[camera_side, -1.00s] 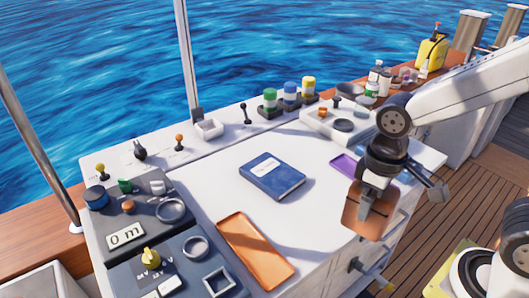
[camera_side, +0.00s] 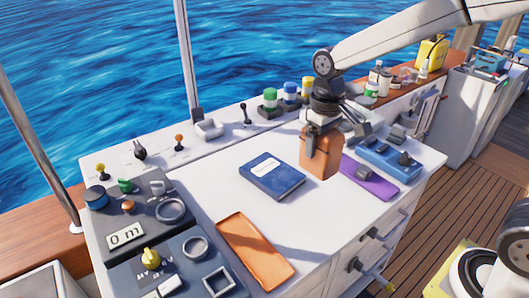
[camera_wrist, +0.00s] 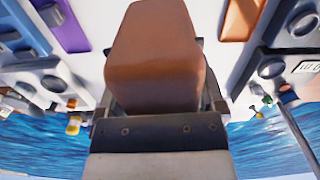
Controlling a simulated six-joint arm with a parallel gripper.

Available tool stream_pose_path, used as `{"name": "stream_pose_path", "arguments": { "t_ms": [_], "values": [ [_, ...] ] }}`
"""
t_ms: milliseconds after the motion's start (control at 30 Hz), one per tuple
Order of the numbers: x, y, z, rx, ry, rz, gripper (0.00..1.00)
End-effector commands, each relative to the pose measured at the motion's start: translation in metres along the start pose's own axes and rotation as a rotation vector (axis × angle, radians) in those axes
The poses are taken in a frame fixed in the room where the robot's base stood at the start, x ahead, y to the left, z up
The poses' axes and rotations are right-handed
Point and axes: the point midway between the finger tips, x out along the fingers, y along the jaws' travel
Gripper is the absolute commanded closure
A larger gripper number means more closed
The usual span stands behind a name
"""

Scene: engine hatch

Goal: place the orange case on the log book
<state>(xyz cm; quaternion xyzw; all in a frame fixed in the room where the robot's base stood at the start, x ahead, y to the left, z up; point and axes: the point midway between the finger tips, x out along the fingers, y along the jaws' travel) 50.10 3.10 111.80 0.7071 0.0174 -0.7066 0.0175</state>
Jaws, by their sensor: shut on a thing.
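The orange-brown case (camera_side: 320,156) hangs in my gripper (camera_side: 322,138), which is shut on it above the white worktop. The case also fills the middle of the wrist view (camera_wrist: 155,55), between the fingers. The blue log book (camera_side: 272,176) with a pale label lies flat on the worktop, just left of the held case in the side view. Nothing lies on the log book. The log book is hidden in the wrist view, behind the case and gripper.
An orange tray (camera_side: 253,252) lies at the front of the worktop (camera_side: 215,195). A purple mat (camera_side: 370,180) and a blue tray with grey parts (camera_side: 392,160) are to the right. Dark control panels (camera_side: 150,215) stand at left. Levers and colored jars line the back edge.

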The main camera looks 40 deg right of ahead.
Motion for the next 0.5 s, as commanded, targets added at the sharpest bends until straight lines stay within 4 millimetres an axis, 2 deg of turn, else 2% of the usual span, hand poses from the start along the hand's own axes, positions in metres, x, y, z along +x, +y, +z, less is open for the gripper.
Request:
{"name": "stream_pose_path", "arguments": {
  "t_ms": [33, 200, 500],
  "values": [
    [0.000, 0.004, -0.009, 0.012, 0.000, 0.000, 0.89],
    [0.000, 0.013, -0.030, 0.038, 0.000, 0.000, 0.89],
    [0.000, 0.018, -0.039, 0.051, 0.000, 0.000, 0.89]
  ]
}}
